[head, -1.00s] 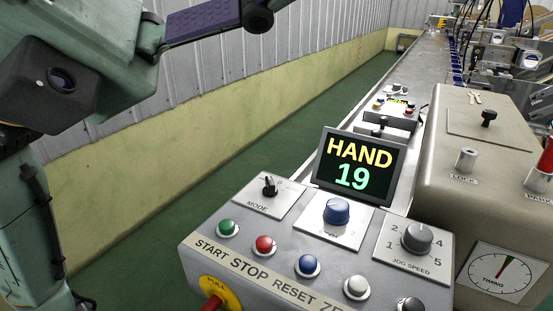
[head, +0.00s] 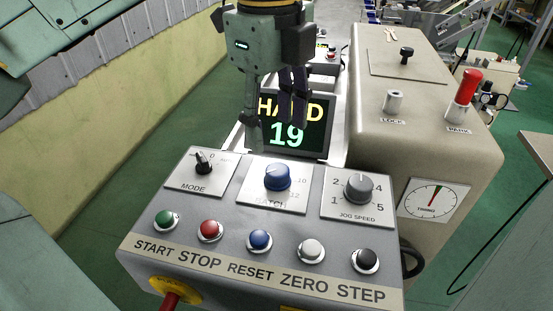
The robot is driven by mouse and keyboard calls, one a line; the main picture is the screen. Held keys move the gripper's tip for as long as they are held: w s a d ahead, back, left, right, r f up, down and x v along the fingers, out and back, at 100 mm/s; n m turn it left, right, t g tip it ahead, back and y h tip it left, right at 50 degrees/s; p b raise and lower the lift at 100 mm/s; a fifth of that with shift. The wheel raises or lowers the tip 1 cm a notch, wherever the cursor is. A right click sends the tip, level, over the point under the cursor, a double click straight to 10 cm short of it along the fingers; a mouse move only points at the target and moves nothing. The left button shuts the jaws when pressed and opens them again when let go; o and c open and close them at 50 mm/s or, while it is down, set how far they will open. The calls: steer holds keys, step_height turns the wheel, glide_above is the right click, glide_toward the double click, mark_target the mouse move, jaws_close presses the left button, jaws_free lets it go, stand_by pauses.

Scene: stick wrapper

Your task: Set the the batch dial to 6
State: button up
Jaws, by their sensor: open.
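The batch dial (head: 277,177) is a blue knob on a white plate in the middle of the control panel's upper row. The marks 10 and 12 show at its right; the knob hides other marks, and its setting cannot be read. My gripper (head: 285,122) hangs above and behind the dial, fingers pointing down, open and empty. It is apart from the dial and covers part of the display (head: 318,137), which reads HAND and 19.
The mode switch (head: 204,163) is left of the dial and the jog speed knob (head: 358,188) right. Several push buttons line the front, with a red knob on a yellow PULL plate (head: 172,290) below. A beige housing (head: 410,130) with a red-topped lever (head: 464,92) rises at the right.

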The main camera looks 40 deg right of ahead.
mark_target(277, 169)
steer(key=f, duration=0.4)
steer(key=f+p, duration=0.1)
steer(key=f, duration=0.3)
steer(key=shift+d, duration=0.2)
steer(key=c, duration=1.1)
steer(key=shift+c, duration=0.2)
